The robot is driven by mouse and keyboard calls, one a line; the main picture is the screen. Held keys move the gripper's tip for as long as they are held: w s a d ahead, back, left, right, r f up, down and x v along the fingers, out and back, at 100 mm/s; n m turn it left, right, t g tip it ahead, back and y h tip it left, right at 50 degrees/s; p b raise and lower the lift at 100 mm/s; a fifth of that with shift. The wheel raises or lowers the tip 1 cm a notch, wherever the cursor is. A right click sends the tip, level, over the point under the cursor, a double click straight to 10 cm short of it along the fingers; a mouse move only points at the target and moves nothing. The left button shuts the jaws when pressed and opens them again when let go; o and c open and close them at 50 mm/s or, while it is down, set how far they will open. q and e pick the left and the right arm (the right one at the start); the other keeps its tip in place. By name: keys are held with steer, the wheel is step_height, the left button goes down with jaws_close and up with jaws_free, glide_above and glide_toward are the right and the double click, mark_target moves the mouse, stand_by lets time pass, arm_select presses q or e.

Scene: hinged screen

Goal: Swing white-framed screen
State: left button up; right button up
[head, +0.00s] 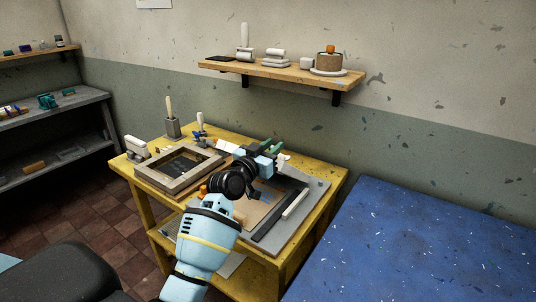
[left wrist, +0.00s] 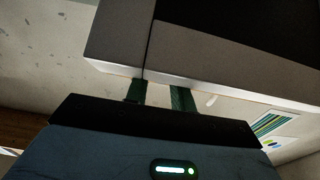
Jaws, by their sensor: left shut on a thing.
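In the left wrist view a thick pale frame with a dark inner area, the white-framed screen (left wrist: 112,45), fills the top. The green fingers of my left gripper (left wrist: 163,94) meet its lower edge and are shut on it. In the head view my left gripper (head: 272,150) is over the back of the yellow table, and my arm hides much of what it holds. Just in front of it lies a grey board (head: 317,192) with brown paper and a white bar (head: 295,203). The right gripper is not in view.
A beige-grey frame with a dark panel (head: 151,176) lies on the yellow table (head: 336,178) at the left. A blue speckled surface (head: 420,245) is at the right. A wall shelf (head: 285,72) hangs above.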

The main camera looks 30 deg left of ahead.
arm_select(q)
steer(key=shift+w+d+r, duration=0.1)
steer(key=shift+w+r, duration=1.15)
steer(key=shift+w, duration=0.2)
steer(key=o, duration=0.9)
steer(key=shift+c, duration=0.2)
steer(key=shift+f, duration=0.1)
